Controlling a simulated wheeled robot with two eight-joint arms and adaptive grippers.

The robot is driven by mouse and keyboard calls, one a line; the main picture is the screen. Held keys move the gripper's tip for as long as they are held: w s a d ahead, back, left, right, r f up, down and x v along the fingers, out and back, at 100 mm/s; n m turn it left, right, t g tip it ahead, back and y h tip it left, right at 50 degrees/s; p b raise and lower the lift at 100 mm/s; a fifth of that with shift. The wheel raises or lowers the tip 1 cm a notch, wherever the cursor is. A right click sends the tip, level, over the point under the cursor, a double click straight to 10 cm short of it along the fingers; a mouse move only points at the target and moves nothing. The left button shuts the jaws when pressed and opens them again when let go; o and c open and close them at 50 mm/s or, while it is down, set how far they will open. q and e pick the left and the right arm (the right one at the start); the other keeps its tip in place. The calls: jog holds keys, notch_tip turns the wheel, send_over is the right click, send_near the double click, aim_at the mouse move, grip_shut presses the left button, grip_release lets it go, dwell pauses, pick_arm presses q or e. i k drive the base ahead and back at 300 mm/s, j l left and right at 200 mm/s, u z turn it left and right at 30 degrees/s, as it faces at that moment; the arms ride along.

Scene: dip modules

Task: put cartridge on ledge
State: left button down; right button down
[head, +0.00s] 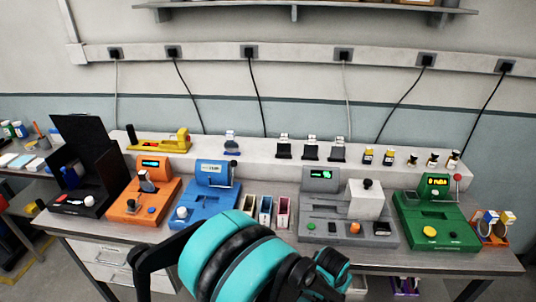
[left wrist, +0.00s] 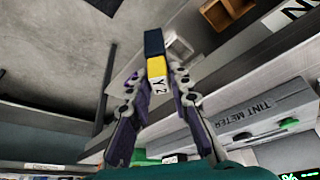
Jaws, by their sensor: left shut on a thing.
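The cartridge (left wrist: 156,68) shows in the left wrist view, with a dark blue end, a yellow band and a white label reading "Y 2". My left gripper (left wrist: 158,78) is shut on it, one finger on each side. In the head view my teal left arm (head: 230,262) fills the bottom middle; its fingers and the held cartridge cannot be made out there. The ledge (head: 262,152) is the long pale step along the back of the bench. Several small cartridges (head: 388,157) stand towards its right part. My right gripper is not in view.
Orange (head: 150,200), blue (head: 208,203), grey (head: 318,228) and green (head: 432,218) machines line the bench before the ledge. A yellow tool (head: 160,141) and black-based holders (head: 311,150) occupy parts of the ledge. An orange rack (head: 492,238) stands at the right end.

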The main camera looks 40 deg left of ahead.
aim_at(246, 149)
jog(key=k+j+u, duration=0.1)
jog(key=u, duration=0.35)
jog(key=j+u, duration=0.45)
jog(key=k+l, duration=0.05)
jog(key=l, duration=0.05)
